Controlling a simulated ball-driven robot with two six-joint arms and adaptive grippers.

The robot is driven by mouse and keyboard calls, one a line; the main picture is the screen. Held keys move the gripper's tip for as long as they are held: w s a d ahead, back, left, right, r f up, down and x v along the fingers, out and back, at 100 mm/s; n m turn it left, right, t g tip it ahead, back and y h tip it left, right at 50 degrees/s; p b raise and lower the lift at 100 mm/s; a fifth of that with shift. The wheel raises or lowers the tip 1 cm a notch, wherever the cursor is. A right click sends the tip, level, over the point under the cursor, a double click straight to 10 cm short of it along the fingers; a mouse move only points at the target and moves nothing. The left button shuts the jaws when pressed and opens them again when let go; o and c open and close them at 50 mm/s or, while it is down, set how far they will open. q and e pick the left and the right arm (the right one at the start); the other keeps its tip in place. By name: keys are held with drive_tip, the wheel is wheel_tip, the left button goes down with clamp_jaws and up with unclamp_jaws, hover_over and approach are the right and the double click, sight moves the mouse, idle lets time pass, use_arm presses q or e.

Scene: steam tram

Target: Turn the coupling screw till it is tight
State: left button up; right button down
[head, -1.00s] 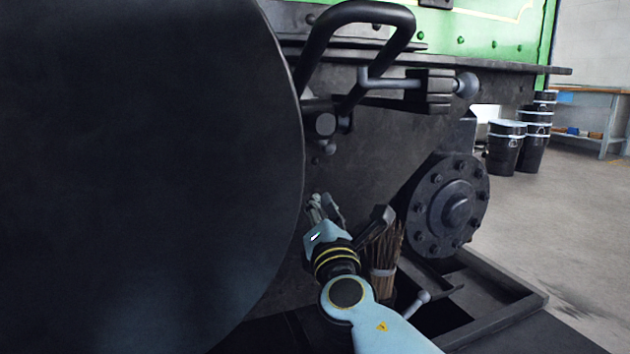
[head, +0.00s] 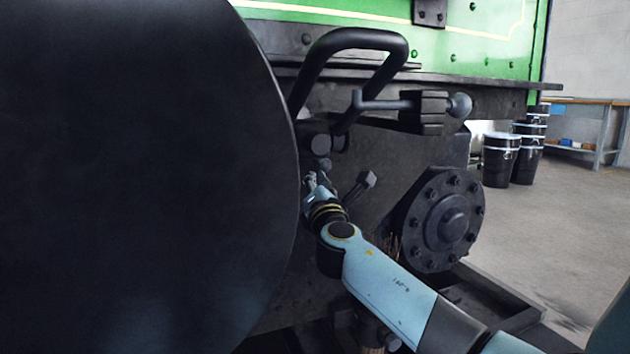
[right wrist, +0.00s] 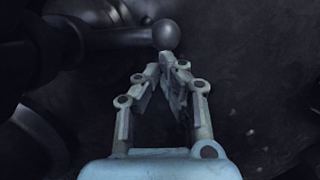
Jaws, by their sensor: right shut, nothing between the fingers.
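The coupling shows in the head view as a black shackle loop (head: 352,40) against the dark buffer beam. Below its round boss (head: 320,145) is a small ball-ended bar (head: 323,166). In the right wrist view, a dark rod from a thick dark part on the left ends in this ball (right wrist: 166,35). My right gripper (head: 311,180) is shut and empty, with its fingertips (right wrist: 172,62) just below the ball. I cannot tell whether they touch it. The screw's thread is not clear. My left gripper is not in view.
A large dark buffer disc (head: 150,180) fills the left and stands close beside my right gripper. A bar with a ribbed block (head: 424,112) juts out above right. A bolted round flange (head: 445,220) is at the right. Black drums (head: 500,160) and a workbench (head: 590,120) stand behind.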

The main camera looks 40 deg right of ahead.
sight(330, 162)
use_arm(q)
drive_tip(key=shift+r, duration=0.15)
use_arm(e)
drive_tip(key=d+r+n, duration=0.1)
drive_tip(key=d+n+t+y, duration=0.1)
drive_tip(key=n, duration=0.1)
drive_tip(key=d+r+n+p, duration=0.1)
drive_tip(key=n, duration=0.1)
drive_tip(key=shift+s+d+r+t+y, duration=0.25)
drive_tip(key=shift+s+r+t+y, duration=0.05)
drive_tip(key=shift+s+r+y, duration=0.1)
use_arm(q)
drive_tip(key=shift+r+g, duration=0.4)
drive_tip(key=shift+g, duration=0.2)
use_arm(e)
drive_tip(key=shift+d+r+n, duration=0.1)
drive_tip(key=shift+d+n, duration=0.05)
drive_tip(key=shift+n, duration=0.45)
